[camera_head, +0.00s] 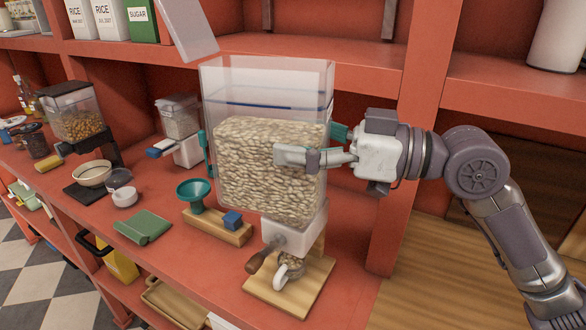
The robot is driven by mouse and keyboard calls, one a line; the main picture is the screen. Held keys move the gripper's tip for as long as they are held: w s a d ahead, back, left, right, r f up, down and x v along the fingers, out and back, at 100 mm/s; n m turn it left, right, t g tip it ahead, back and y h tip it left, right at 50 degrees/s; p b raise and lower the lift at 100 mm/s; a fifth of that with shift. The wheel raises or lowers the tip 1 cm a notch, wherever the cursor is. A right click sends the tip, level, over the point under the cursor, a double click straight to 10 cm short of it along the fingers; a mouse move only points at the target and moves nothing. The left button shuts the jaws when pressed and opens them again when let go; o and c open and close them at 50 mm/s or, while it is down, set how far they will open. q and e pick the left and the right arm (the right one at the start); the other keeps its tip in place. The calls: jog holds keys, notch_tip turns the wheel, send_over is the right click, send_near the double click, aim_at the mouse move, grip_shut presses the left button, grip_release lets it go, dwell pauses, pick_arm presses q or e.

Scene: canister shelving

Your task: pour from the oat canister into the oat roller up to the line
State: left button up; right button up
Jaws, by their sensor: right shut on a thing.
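A large clear container (268,170) full of pale oats stands in the middle, above a white roller body (292,235) on a wooden base (300,295). A dark blue line runs across its upper part, and the oat surface lies a little below it. I cannot tell a separate oat canister from the roller's hopper. My left gripper is not in view.
A grey panel (188,30) tilts at the container's upper left. A green cloth (143,227) and other dispensers stand left. A shelf upright (415,150) is close behind my right gripper.

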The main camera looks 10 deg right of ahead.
jog(key=shift+s+a+r+p, duration=0.35)
jog(key=shift+s+r+p, duration=0.5)
jog(key=shift+s+r, duration=0.05)
jog(key=shift+s+a+r+p, duration=0.3)
jog(key=shift+s+r+p, duration=0.55)
jog(key=shift+s, duration=0.05)
